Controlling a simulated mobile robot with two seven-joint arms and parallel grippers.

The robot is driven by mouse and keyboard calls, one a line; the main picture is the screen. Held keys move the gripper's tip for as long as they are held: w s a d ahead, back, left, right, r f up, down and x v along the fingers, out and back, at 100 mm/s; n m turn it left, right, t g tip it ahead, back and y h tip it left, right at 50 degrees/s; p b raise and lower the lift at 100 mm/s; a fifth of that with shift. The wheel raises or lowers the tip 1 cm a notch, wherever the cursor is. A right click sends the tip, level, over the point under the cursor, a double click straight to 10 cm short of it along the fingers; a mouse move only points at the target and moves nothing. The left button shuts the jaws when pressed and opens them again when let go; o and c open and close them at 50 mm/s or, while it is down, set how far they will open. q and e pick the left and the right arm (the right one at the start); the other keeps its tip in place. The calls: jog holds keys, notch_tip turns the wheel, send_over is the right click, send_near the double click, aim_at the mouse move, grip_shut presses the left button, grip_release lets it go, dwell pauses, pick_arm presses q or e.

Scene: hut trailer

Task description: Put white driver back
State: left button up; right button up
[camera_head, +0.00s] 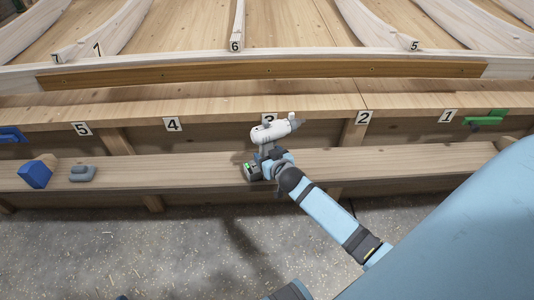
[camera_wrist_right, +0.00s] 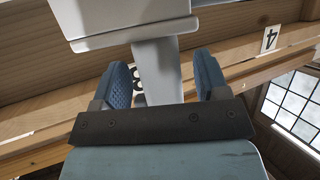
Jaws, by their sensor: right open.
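The white driver (camera_head: 277,131) is on the lower wooden ledge below label 3, its dark base near the ledge and its nose pointing right. My right gripper (camera_head: 268,158) is at its handle. In the right wrist view the pale grey handle (camera_wrist_right: 158,72) runs between the two blue finger pads of my right gripper (camera_wrist_right: 163,80), with a visible gap on each side. The fingers are open around the handle, not closed on it. Part of the driver is hidden behind my gripper in the head view. My left gripper is not in view.
The lower ledge (camera_head: 400,163) also holds a blue block (camera_head: 35,173) and a grey object (camera_head: 82,174) at the left. The ledge between the grey object and the driver is clear.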

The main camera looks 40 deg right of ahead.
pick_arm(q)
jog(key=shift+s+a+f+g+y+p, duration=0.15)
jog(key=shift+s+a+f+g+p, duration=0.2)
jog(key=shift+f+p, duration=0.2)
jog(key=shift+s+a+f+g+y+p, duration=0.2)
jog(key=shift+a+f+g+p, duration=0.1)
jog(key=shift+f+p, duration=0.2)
pick_arm(e)
jog(key=v, duration=1.1)
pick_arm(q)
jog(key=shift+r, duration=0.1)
